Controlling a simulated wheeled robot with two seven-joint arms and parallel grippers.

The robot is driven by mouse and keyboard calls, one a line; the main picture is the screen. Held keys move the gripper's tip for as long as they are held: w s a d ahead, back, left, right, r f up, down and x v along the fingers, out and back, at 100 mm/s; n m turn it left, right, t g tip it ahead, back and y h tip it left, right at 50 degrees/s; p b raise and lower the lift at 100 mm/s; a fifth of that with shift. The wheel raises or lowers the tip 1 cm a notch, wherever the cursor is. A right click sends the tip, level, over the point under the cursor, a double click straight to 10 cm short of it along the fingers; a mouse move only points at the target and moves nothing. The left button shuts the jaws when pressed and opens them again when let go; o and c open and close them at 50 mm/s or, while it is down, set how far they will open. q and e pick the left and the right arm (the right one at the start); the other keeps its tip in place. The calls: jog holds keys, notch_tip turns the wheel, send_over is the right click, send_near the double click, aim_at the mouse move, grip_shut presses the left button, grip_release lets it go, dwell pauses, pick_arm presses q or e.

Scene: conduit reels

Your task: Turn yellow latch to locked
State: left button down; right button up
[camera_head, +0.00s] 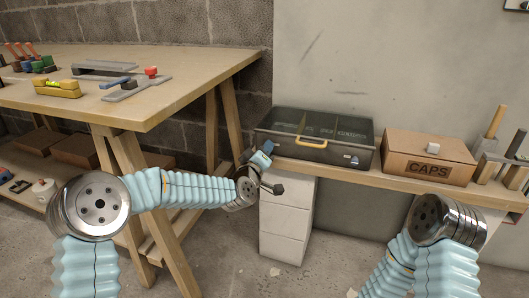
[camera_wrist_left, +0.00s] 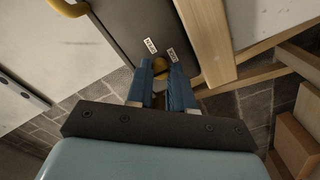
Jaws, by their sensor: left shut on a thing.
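The yellow latch (camera_wrist_left: 160,65) is a small round knob on the dark case's end face in the left wrist view. Two small white labels (camera_wrist_left: 151,45) sit beside it; their text is too small to read surely. The dark case (camera_head: 361,158) with a clear-windowed lid stands on the wooden shelf in the head view. My left gripper (camera_head: 263,157) is at the case's left end. In the left wrist view its blue fingers (camera_wrist_left: 161,78) are shut on the latch, one on each side. The latch is hidden in the head view, and its exact turn cannot be told. My right gripper is out of view.
A cardboard box marked CAPS (camera_head: 428,158) stands right of the case on the shelf (camera_head: 384,179). A white drawer unit (camera_head: 286,222) is below. A wooden workbench (camera_head: 185,80) with tools is at left. The case has a yellow handle (camera_head: 311,143).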

pick_arm(q)
jog(key=shift+f, duration=0.1)
jog(key=c, duration=1)
grip_release()
jog(key=v, duration=1.4)
jog(key=shift+b, duration=0.3)
jog(key=s+a+f+m+g+p, duration=0.1)
jog(key=s+f+g+p, duration=0.15)
jog(key=f, duration=0.45)
jog(key=s+a+f+m+g+y+p, duration=0.1)
jog(key=s+f+g+p, duration=0.2)
jog(key=f, duration=0.4)
jog(key=s+a+f+m+g+p, duration=0.1)
jog(key=s+f+g+p, duration=0.2)
jog(key=f, duration=0.4)
jog(key=s+a+f+m+g+p, duration=0.1)
jog(key=s+f+g, duration=0.3)
jog(key=s, duration=0.5)
jog(key=s+a+f+g+p, duration=0.1)
jog(key=s+a+f+g, duration=0.2)
jog(key=s, duration=0.7)
notch_tip(320, 180, down, 2)
jog(key=shift+f+m+g+y, duration=0.25)
jog(key=shift+m+g+y, duration=0.05)
jog(key=shift+m+g, duration=0.15)
